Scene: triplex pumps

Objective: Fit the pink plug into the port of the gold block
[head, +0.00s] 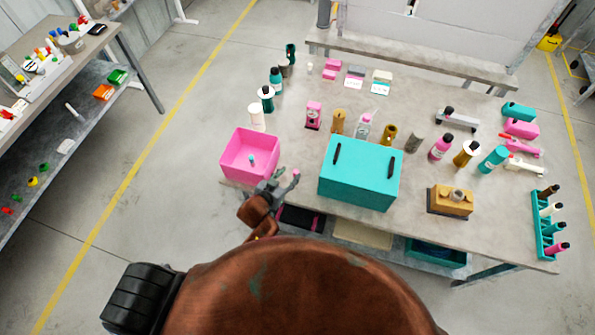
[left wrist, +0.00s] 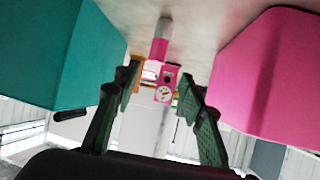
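In the left wrist view the plug (left wrist: 159,48) shows as a pink part with a greyer end, upside down against the table. My left gripper (head: 289,177) is open; in the left wrist view its two fingers (left wrist: 159,82) are apart, with the plug between or just beyond them. I cannot tell if they touch it. My right gripper is not in view.
A pink bin (head: 236,170) is left of my left gripper and a teal box (head: 360,185) is right of it, leaving a narrow gap. A pink device (head: 313,115) and several bottles stand behind. A teal rack (head: 540,229) is at the right edge.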

